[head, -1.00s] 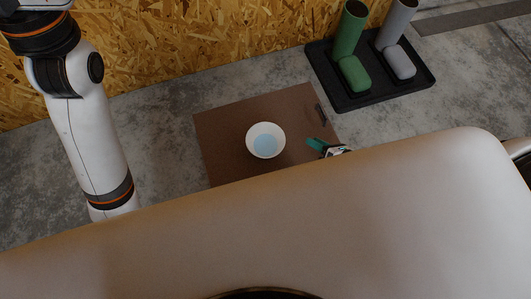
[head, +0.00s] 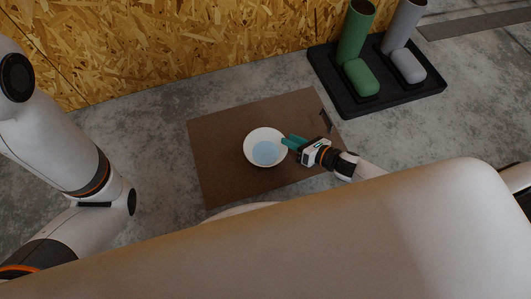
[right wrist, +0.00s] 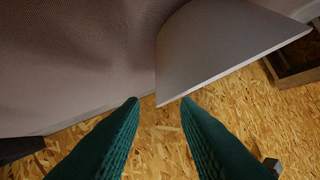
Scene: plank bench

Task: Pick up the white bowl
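The white bowl (head: 252,145) stands upright on a brown board, with a pale blue round area at its bottom. My right gripper (head: 286,142) is at the bowl's right rim, its teal fingertips overlapping the rim in the head view; contact cannot be told. In the right wrist view the two teal fingers (right wrist: 161,100) are apart, and the bowl (right wrist: 215,50) shows as a large grey shape with a pale edge just beyond the tips. Nothing is seen held. My left arm is at the left of the head view; its gripper is out of view.
The brown board (head: 225,185) lies on a grey bench. A black tray (head: 400,100) at the back right holds a green cylinder (head: 355,35), a grey cylinder (head: 403,28), a green block (head: 361,77) and a grey block (head: 408,66). A chipboard wall (head: 180,45) stands behind.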

